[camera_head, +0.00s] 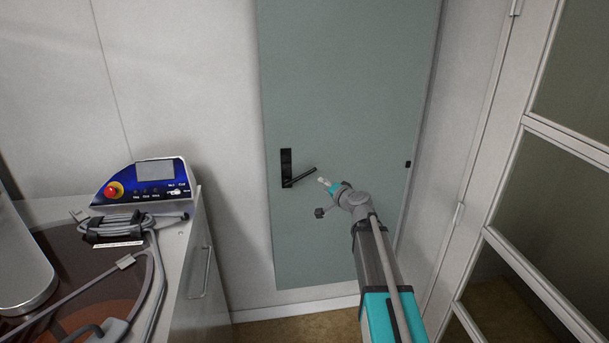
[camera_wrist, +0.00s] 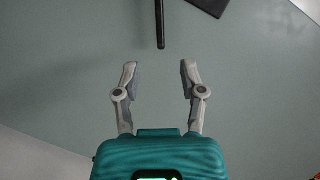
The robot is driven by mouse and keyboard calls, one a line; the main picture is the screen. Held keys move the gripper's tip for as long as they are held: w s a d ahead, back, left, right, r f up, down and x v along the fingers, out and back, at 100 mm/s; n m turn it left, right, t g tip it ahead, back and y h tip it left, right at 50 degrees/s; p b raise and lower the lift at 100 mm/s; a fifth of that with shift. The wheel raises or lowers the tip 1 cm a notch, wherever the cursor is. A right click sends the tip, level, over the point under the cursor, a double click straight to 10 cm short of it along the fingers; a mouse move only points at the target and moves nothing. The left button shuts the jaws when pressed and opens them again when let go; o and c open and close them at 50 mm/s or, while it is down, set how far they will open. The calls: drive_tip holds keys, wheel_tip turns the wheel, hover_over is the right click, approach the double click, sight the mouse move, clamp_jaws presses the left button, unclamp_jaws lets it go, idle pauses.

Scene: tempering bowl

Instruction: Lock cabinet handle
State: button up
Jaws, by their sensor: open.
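The cabinet door (camera_head: 345,90) is a flat grey-green panel, and it looks closed. Its black handle (camera_head: 301,178) sits on a black plate (camera_head: 286,163) at the left side of the door, and the lever points right and slightly up. My gripper (camera_head: 323,181) is just right of the lever's free end. In the wrist view my gripper (camera_wrist: 158,68) is open with nothing between its fingers. There the lever (camera_wrist: 160,25) comes down from the top edge, its end beyond the fingertips and in line with the gap. Part of the black plate (camera_wrist: 208,5) shows at the top.
A blue control box (camera_head: 148,186) with a screen and a red button stands on the counter at left, with grey cables around it. A glazed door frame (camera_head: 515,170) stands at right. The wall left of the cabinet is bare.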

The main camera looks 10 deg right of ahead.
sight(306, 175)
drive_tip(key=b+x, duration=0.2)
drive_tip(key=x, duration=1.2)
drive_tip(key=shift+s, duration=0.1)
